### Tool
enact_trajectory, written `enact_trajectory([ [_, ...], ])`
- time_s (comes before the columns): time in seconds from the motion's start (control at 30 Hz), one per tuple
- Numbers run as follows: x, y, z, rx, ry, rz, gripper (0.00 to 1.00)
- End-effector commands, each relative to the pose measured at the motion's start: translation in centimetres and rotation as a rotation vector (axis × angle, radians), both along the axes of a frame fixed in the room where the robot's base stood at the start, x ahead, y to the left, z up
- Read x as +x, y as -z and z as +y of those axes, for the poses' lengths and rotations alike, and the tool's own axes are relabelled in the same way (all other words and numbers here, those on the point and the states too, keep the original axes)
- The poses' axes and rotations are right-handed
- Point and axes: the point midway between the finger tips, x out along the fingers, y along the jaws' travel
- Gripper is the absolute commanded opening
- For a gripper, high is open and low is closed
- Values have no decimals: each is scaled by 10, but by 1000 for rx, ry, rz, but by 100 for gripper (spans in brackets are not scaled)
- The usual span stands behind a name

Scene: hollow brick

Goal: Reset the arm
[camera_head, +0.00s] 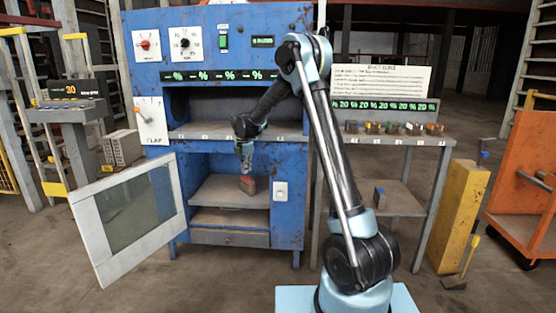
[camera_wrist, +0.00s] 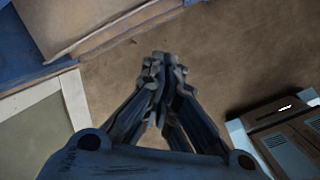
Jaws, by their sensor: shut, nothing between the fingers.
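My arm rises from its pale blue base and bends over in front of the blue cabinet in the head view. My gripper (camera_head: 245,162) hangs pointing down before the cabinet's lower opening. In the wrist view my gripper (camera_wrist: 163,75) has its fingertips together, with nothing between them. Bare brown floor (camera_wrist: 215,50) lies below it in that view.
The blue cabinet (camera_head: 150,75) has its glass-paned door (camera_head: 130,213) swung open to the left. A small reddish-brown block (camera_head: 248,185) sits on its lower shelf. A side table (camera_head: 400,138) holds several small coloured pieces. A yellow post (camera_head: 460,215) and orange cart (camera_head: 525,190) stand right.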

Motion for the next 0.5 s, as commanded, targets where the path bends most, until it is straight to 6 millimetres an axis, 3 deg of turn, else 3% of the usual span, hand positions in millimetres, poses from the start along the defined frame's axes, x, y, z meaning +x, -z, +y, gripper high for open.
enact_trajectory([
  [0.2,-33,-44,-56,48,218,0,0],
  [0.5,-89,-89,-124,114,517,1,0],
])
